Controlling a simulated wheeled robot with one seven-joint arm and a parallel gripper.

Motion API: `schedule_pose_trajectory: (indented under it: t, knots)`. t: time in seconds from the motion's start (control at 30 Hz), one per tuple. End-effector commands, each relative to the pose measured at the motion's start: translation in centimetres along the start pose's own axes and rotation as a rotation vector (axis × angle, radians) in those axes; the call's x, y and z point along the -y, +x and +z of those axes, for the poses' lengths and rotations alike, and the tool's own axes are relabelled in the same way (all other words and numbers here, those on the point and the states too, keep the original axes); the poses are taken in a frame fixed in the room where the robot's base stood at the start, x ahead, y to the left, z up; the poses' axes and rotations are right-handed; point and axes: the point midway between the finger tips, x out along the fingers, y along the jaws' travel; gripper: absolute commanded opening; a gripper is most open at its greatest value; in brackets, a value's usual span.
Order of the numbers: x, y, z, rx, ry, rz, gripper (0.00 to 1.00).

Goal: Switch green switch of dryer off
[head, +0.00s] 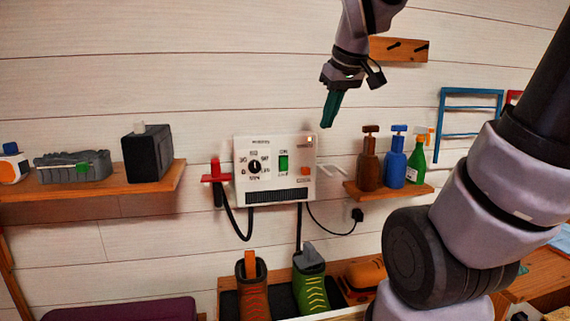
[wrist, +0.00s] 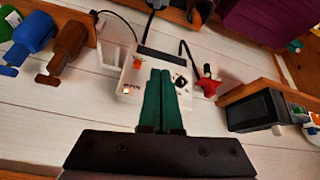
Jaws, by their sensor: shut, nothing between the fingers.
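The dryer (head: 243,181) is a white wall box with a dark dial (head: 254,167), a green switch (head: 283,163), an orange button (head: 306,171) and a dark grille along its lower edge. The switch is marked ON above; its position is too small to tell. My gripper (head: 326,124) is shut and empty, its dark green fingers pointing down, above and right of the dryer in the head view. In the wrist view my gripper's fingers (wrist: 160,72) cover the middle of the upside-down dryer (wrist: 130,76) and hide the switch. I see no clear contact with the box.
A shelf (head: 408,192) right of the dryer holds brown, blue and green bottles. A left shelf (head: 150,185) carries a black box (head: 147,155). A red holder (head: 215,172) and black hoses hang beside the dryer. Boots (head: 311,285) stand below. The wall above the dryer is clear.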

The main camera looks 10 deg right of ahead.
Motion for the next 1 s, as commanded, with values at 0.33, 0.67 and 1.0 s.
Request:
schedule_pose_trajectory:
  t: [0.33,0.67,1.0]
  knots:
    - [0.5,7.1,-6.7,0.134,-0.736,-0.015,0.0]
    - [1.6,13.0,-10.4,0.18,-1.242,-0.092,0.0]
    - [1.8,14.0,-11.0,0.182,-1.333,-0.108,0.0]
